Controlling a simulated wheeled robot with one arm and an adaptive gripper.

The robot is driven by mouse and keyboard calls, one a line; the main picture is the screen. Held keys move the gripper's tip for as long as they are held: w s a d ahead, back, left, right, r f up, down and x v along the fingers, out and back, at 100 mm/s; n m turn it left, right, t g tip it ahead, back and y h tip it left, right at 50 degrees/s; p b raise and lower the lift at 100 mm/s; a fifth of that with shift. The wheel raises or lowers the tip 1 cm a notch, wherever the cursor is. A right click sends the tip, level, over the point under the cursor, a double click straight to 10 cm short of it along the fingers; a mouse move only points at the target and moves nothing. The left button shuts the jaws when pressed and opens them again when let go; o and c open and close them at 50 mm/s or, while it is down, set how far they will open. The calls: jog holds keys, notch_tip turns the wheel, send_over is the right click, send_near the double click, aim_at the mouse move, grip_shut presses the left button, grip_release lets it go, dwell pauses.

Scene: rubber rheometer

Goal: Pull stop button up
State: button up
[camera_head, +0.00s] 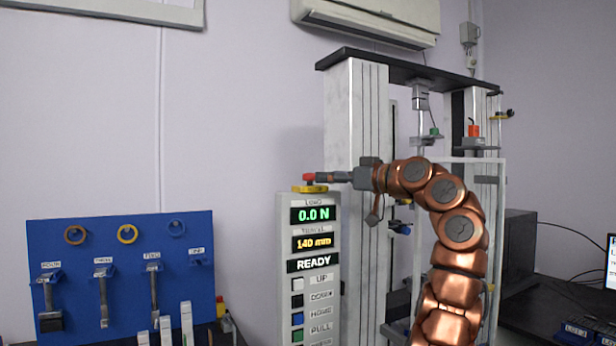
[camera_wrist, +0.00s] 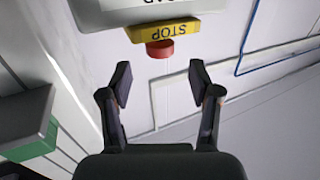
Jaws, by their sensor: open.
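The red stop button (camera_head: 309,177) sits on a yellow base (camera_head: 309,188) on top of the white control panel (camera_head: 282,250). In the wrist view the red button (camera_wrist: 160,49) shows beyond the fingertips, with the yellow base (camera_wrist: 164,31) marked STOP behind it. My gripper (camera_head: 322,177) reaches in from the right at the button's height. In the wrist view my gripper (camera_wrist: 160,84) is open and empty, its two fingers apart on either side of the line to the button. In the head view the fingertips look close to or beside the button; contact cannot be told.
The panel displays (camera_head: 313,214) read 0.0 N, 140 mm and READY above several push buttons. The testing machine frame (camera_head: 357,130) stands behind my arm. A blue tool board (camera_head: 125,225) with hanging grips stands at left. Wall space between board and panel is clear.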

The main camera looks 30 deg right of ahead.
aim_at(310, 176)
jog(key=p+x, duration=0.2)
jog(key=x, duration=0.5)
jog(key=shift+a+p, duration=0.1)
jog(key=shift+p, duration=0.2)
grip_shut()
dwell(0.4)
